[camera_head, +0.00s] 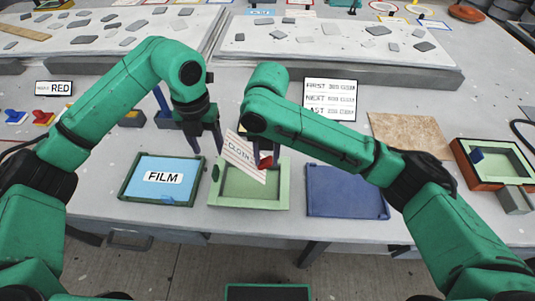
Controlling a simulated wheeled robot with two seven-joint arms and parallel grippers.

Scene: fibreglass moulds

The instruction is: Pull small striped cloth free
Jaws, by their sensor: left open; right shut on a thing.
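The small striped cloth (240,152), with pale stripes and the word CLOTH, is tilted above the light green mould tray (282,198). Its lower part overlaps the tray's opening in the picture. My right gripper (265,160) is shut on the cloth at its right side, partly hidden by my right forearm. A small red piece shows beside the fingers. My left gripper (206,145) is open and empty, just left of the cloth, with its fingers pointing down.
A blue FILM tray (162,180) lies left of the green tray, and a dark blue panel (345,192) lies right. A sign (330,98) stands behind. A brown board (408,136) and an orange-sided tray (500,165) are at right. Raised slabs (340,50) fill the back.

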